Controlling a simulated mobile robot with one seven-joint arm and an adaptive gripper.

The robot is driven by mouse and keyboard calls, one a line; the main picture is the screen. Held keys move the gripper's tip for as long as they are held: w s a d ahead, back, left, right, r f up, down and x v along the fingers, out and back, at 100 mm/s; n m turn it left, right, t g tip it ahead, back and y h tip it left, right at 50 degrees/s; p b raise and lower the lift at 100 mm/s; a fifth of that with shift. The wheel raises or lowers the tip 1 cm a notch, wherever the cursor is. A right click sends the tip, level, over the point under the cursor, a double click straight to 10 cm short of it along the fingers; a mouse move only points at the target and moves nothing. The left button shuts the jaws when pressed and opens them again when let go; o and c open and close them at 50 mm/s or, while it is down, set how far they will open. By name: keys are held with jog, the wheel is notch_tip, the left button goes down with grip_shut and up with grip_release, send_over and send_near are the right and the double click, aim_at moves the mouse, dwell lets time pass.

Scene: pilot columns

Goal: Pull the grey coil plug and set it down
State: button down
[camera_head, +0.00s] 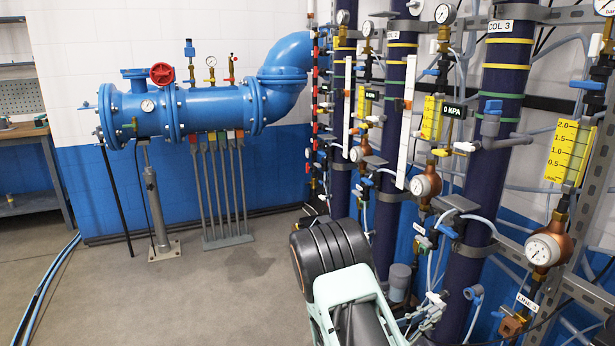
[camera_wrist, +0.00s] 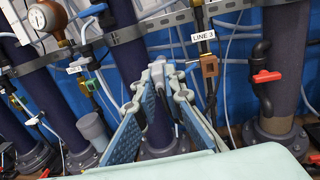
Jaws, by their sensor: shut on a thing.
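My gripper (camera_head: 434,302) is low in front of the dark blue column 3 in the head view. In the wrist view its two blue-padded fingers (camera_wrist: 163,82) slant inward, their tips close together. The gripper is shut on a small grey piece (camera_wrist: 157,72), which I take to be the grey coil plug; the fingers hide much of it and its outline is hard to tell from the column fittings behind. The copper-coloured valve body (camera_wrist: 209,67) under the LINE 3 tag (camera_wrist: 203,36) is to the right of the fingertips. It also shows in the head view (camera_head: 511,326).
Columns, tubes, gauges and a steel rail (camera_wrist: 160,20) stand close behind my gripper. A grey capped cylinder (camera_wrist: 93,129) is at its left, a red-handled valve (camera_wrist: 267,77) at its right. Open floor (camera_head: 235,285) lies left of my arm; a blue pipe (camera_head: 205,107) stands beyond.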

jog(key=s+a+r+n+t+y, duration=0.1)
jog(key=s+a+r, duration=0.25)
jog(key=a, duration=0.45)
jog(key=s+a+r+n+t+y, duration=0.15)
jog(key=a+r, duration=0.25)
jog(key=a, duration=0.5)
notch_tip(320, 180, up, 27)
jog(key=n+t+y+p, duration=0.4)
jog(key=y+p, duration=0.1)
jog(key=p, duration=2.9)
jog(key=shift+s+d+r, duration=0.15)
jog(key=shift+d+r, duration=0.05)
jog(key=shift+d, duration=0.15)
jog(key=shift+a, duration=0.1)
